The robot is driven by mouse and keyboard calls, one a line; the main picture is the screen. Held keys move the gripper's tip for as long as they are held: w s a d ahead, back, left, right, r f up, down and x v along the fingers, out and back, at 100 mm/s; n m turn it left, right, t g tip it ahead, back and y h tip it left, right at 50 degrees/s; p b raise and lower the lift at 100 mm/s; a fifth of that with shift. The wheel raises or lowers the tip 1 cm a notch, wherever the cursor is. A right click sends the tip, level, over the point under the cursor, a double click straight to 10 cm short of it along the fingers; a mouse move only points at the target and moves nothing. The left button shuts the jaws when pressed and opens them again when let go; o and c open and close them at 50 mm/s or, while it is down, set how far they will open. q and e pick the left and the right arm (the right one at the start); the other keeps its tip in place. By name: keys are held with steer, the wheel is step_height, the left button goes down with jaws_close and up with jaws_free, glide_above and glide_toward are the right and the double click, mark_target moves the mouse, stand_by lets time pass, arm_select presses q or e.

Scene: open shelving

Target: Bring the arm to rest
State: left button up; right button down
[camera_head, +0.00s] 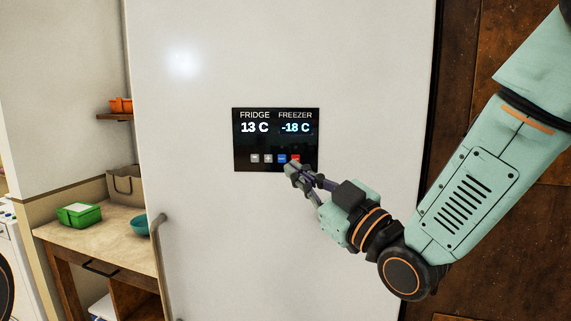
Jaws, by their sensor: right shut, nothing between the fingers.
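My right arm (460,180) comes in from the upper right and bends at its elbow in front of the white fridge (210,210). My right gripper (293,170) is shut and empty. Its fingertips are at the lower edge of the fridge's black control panel (277,142), just below the blue and red buttons; I cannot tell whether they touch it. The panel reads FRIDGE 13 C and FREEZER -18 C, with a row of small buttons below. My left gripper is not in view.
A fridge handle (158,240) stands out at the lower left. A wooden counter (105,248) at the left holds a green box (80,215) and a teal bowl (140,224). A small shelf (115,117) above bears an orange container (121,104). Brown wall panels (515,235) are at the right.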

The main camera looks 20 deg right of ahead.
steer(key=s+d+f+m+g+h+b, duration=0.1)
steer(key=s+d+f+m+g+h, duration=0.15)
steer(key=f, duration=0.95)
steer(key=s+d+f+m+g+h+b, duration=0.1)
steer(key=s+f+m+g+h, duration=0.25)
steer(key=f, duration=0.85)
steer(key=s+d+f+m+g+h+b, duration=0.2)
steer(key=f+m+g, duration=0.15)
steer(key=f, duration=0.85)
arm_select(q)
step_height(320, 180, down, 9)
steer(key=b, duration=0.5)
arm_select(e)
steer(key=s+f+m+g+h, duration=0.1)
steer(key=s+f+g, duration=0.9)
steer(key=s+f, duration=1.4)
steer(key=s, duration=0.4)
steer(key=shift+d+f, duration=0.2)
steer(key=shift+d, duration=0.2)
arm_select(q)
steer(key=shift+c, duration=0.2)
arm_select(e)
steer(key=shift+w, duration=0.1)
